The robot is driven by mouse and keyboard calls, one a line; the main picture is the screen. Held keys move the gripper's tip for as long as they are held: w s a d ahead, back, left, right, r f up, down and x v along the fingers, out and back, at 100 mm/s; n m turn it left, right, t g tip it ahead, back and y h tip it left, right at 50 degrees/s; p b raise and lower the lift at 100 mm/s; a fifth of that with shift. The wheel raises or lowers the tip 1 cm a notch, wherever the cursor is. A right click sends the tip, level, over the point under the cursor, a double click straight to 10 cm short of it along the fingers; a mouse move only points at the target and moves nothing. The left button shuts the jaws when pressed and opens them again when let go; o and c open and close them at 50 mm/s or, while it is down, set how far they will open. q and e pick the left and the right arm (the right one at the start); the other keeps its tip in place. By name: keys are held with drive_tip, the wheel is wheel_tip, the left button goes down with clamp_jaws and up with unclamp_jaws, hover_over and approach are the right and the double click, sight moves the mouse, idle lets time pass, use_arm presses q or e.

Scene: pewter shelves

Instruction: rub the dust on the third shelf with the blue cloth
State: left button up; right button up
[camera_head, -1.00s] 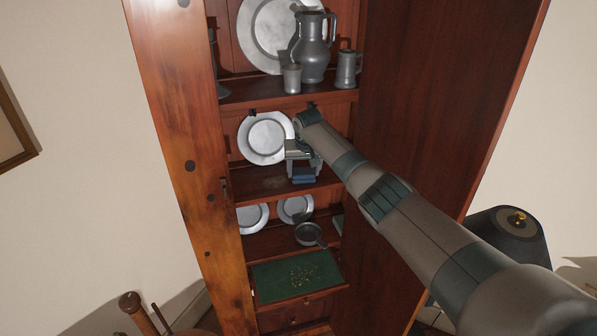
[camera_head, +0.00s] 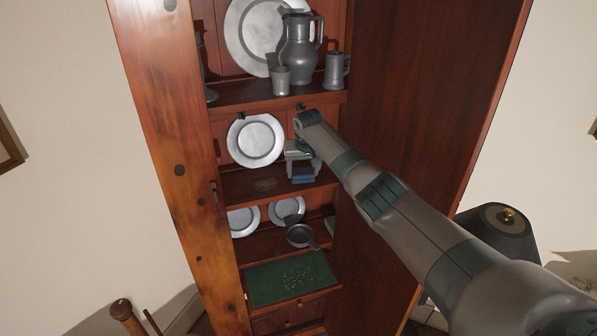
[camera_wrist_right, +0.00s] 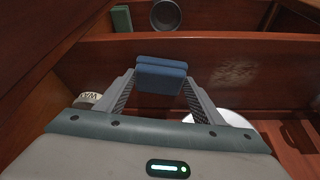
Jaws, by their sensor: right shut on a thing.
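The blue cloth (camera_head: 303,175), a folded pad, is pinched in my right gripper (camera_head: 302,169). The wrist view shows the cloth (camera_wrist_right: 161,75) between the two fingertips (camera_wrist_right: 160,84). The gripper is over the right part of the shelf (camera_head: 232,191) that has one upright plate. I cannot tell whether the cloth touches the board. A pale dust patch (camera_head: 265,184) lies on this shelf, left of the cloth in the head view. In the wrist view the dust (camera_wrist_right: 236,72) is right of the cloth, apart from it. My left gripper is out of view.
A pewter plate (camera_head: 256,141) leans at the back of the dusty shelf. A jug (camera_head: 300,50), a cup and a tankard (camera_head: 336,70) stand above. A small pan (camera_head: 300,236) and plates are below. The cabinet side wall (camera_head: 425,90) is close on the right.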

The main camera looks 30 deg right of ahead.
sight(294, 174)
idle(0.8)
drive_tip(key=shift+w+a, duration=0.15)
drive_tip(key=shift+a, duration=1.35)
drive_tip(key=shift+w+a, duration=0.2)
drive_tip(key=shift+a, duration=1.4)
drive_tip(key=shift+a, duration=0.1)
drive_tip(key=shift+w+a+f, duration=0.1)
drive_tip(key=shift+w+a, duration=0.05)
drive_tip(key=shift+a, duration=1.3)
drive_tip(key=shift+f, duration=0.1)
